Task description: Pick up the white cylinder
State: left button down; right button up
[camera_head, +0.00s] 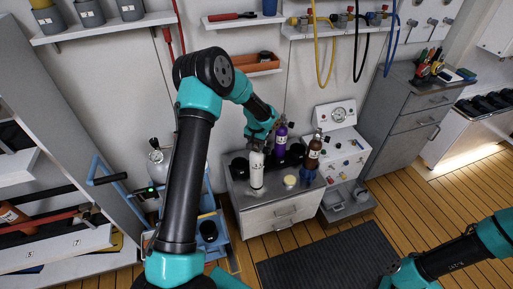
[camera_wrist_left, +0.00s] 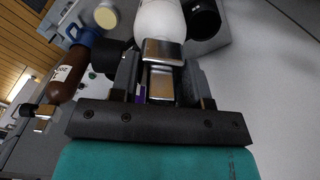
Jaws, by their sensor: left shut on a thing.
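The white cylinder (camera_head: 257,174) stands upright at the front left of the grey cabinet top (camera_head: 270,197). My left gripper (camera_head: 258,146) is at its top end, shut on its metal valve. In the left wrist view the fingers (camera_wrist_left: 161,82) close around the metal valve, with the white body (camera_wrist_left: 160,20) just beyond. Whether its base touches the cabinet top is hard to tell. My right arm shows at the lower right of the head view, but its gripper is not in view.
A purple cylinder (camera_head: 281,140) and a brown cylinder (camera_head: 313,154) stand close by on the right. A gauge panel (camera_head: 339,140) stands to the right.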

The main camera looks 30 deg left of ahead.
pick_arm(q)
jog(key=s+d+r, duration=0.1)
jog(key=s+d, duration=0.7)
jog(key=s, duration=0.5)
jog(key=shift+s+d+r, duration=0.15)
jog(key=shift+s+r, duration=0.1)
jog(key=shift+s, duration=0.05)
jog(key=shift+w, duration=0.1)
dwell(0.3)
